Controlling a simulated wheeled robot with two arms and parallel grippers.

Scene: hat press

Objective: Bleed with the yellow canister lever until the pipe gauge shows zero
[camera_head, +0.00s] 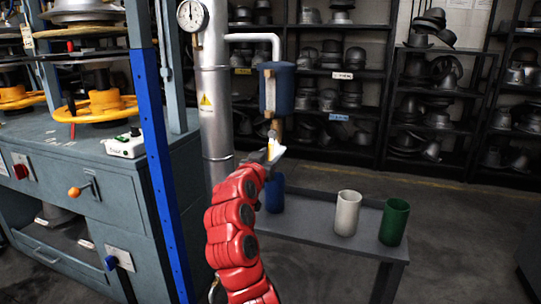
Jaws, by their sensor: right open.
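The pipe gauge (191,15) is a round white dial at the top of the grey vertical pipe (214,105). Its reading is too small to tell. A blue canister (285,90) with a pale strip down its front hangs from the bent white side pipe (256,38). A small orange-yellow piece (272,134), perhaps the lever, shows below it. My right gripper (275,146), at the end of the red arm, is open just under the canister, close to that piece. Whether they touch cannot be told. My left gripper is not in view.
A low grey bench (310,232) carries a blue cup (274,196), a white cup (347,213) and a green cup (394,222). A blue post (160,170) and a grey machine (110,200) stand left. Shelves of metal hat forms line the back.

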